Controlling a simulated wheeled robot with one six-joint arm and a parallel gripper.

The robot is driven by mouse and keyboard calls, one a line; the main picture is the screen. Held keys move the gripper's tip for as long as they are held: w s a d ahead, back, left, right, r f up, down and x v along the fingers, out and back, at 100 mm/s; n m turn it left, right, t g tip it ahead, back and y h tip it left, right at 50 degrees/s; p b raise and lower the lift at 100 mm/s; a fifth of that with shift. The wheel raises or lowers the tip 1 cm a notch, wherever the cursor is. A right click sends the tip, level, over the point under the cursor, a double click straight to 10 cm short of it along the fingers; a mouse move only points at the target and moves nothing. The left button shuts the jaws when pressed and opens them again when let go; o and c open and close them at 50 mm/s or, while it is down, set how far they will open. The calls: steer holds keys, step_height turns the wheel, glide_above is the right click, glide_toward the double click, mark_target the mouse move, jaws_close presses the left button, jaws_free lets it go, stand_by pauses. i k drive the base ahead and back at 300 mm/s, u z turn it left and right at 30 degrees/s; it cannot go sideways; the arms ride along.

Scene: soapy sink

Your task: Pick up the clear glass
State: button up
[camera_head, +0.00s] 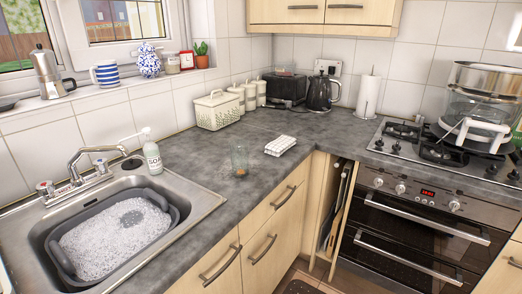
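The clear glass (240,157) stands upright on the grey worktop, between the sink and the folded striped cloth. It is see-through, so its outline is faint. A small brownish patch shows at its base, and I cannot tell if it is inside the glass or behind it. Nothing is seen touching the glass. My gripper is not in view.
A soapy grey basin (65,262) sits in the metal sink (208,203) at left. A soap bottle (152,157) stands behind the sink. The folded cloth (281,145) lies right of the glass. A cream bread bin (217,111) stands behind. A hob (403,143) is at right.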

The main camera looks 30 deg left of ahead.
mark_target(239, 148)
steer(key=u, duration=0.2)
steer(key=i, duration=0.7)
steer(key=u, duration=1.1)
steer(key=i, duration=0.7)
steer(key=u, duration=0.7)
